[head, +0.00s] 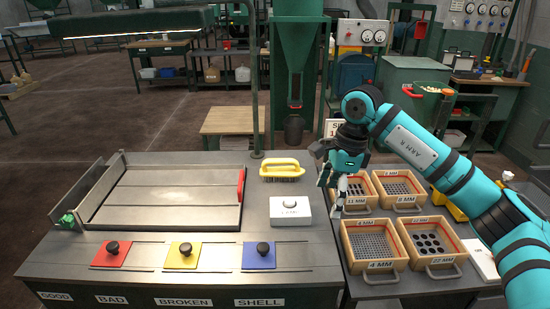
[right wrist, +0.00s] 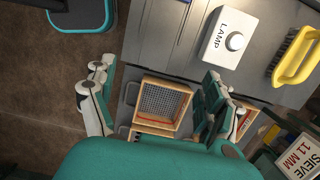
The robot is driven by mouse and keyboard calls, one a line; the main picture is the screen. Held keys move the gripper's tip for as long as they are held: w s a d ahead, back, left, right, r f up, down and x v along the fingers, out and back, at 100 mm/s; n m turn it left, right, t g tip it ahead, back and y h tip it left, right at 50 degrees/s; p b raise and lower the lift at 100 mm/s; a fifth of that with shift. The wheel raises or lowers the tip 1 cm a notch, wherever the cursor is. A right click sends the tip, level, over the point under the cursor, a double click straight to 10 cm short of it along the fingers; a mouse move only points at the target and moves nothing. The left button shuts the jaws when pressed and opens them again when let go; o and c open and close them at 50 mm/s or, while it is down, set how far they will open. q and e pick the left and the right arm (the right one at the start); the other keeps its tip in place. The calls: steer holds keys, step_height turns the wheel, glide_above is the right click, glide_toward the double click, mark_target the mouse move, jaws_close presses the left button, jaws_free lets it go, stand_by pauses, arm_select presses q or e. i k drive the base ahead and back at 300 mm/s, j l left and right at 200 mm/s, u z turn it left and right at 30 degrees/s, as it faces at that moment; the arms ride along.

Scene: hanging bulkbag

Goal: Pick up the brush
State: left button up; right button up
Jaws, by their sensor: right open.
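The brush (head: 282,169) has a yellow looped handle and lies near the back edge of the grey worktable, right of the sorting tray. It also shows in the right wrist view (right wrist: 297,55) at the upper right, with dark bristles beside the yellow handle. My right gripper (head: 333,190) is open and empty, pointing down above the left side of the sieve boxes. It is to the right of the brush and apart from it. In the right wrist view its fingers stand wide, with a sieve box (right wrist: 180,92) below and between them. My left gripper is not in view.
A white lamp box (head: 290,210) sits just in front of the brush. Several wooden sieve boxes (head: 375,225) stand at the right. Red, yellow (head: 182,256) and blue knobbed plates lie along the front. A green machine spout (head: 294,120) hangs behind the table.

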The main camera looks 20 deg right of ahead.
mark_target(294, 171)
steer(key=i, duration=1.1)
